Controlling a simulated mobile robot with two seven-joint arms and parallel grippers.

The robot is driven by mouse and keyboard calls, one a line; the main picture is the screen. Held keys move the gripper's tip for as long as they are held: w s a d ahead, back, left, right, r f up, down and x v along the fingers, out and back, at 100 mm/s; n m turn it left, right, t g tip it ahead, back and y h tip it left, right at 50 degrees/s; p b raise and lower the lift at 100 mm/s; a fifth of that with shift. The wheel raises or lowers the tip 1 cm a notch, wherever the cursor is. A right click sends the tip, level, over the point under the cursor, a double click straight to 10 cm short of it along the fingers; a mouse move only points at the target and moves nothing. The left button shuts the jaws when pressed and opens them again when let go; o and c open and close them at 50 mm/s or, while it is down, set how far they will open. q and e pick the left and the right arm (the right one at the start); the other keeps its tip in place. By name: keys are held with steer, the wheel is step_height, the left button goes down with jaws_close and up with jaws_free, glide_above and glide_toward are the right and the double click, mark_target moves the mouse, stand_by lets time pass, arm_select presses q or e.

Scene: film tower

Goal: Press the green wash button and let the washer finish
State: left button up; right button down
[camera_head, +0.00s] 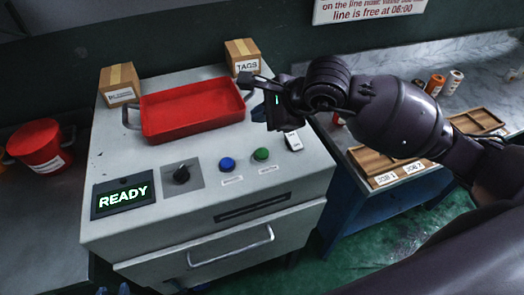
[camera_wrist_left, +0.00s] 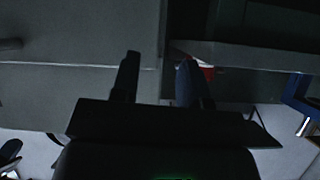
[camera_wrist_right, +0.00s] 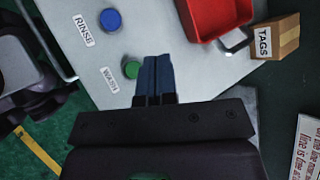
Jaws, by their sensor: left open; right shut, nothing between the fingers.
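The washer is a grey cabinet (camera_head: 200,200) with a lit READY display (camera_head: 123,196) on its sloping top. My right gripper (camera_head: 257,114) is shut and empty above the panel. In its wrist view the fingertips (camera_wrist_right: 158,62) appear just beside the green button; contact cannot be told. My left gripper (camera_wrist_left: 158,72) is open and empty, low at the cabinet's front; only its tips show in the head view.
A red tray (camera_head: 193,108) sits on the cabinet top, with a TAGS box (camera_head: 242,55) and another box (camera_head: 119,84) behind. A black knob (camera_head: 181,174) is left of the buttons. A drawer handle (camera_head: 230,247) juts from the front. A red bucket (camera_head: 40,146) stands left.

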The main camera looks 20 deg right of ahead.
mark_target(262, 154)
step_height(262, 154, down, 9)
steer(key=b, duration=0.4)
steer(key=shift+r, duration=0.15)
arm_select(q)
step_height(262, 154, down, 6)
steer(key=s, duration=0.1)
steer(key=shift+g, duration=0.3)
steer(key=shift+w+d+r, duration=0.15)
steer(key=shift+r, duration=0.1)
steer(key=shift+f, duration=0.25)
steer(key=shift+r, duration=0.2)
steer(key=shift+f, duration=0.1)
stand_by(0.5)
steer(key=shift+s+f+b, duration=0.3)
steer(key=shift+f+b, duration=0.25)
steer(key=shift+f, duration=0.05)
arm_select(e)
steer(key=shift+f, duration=0.4)
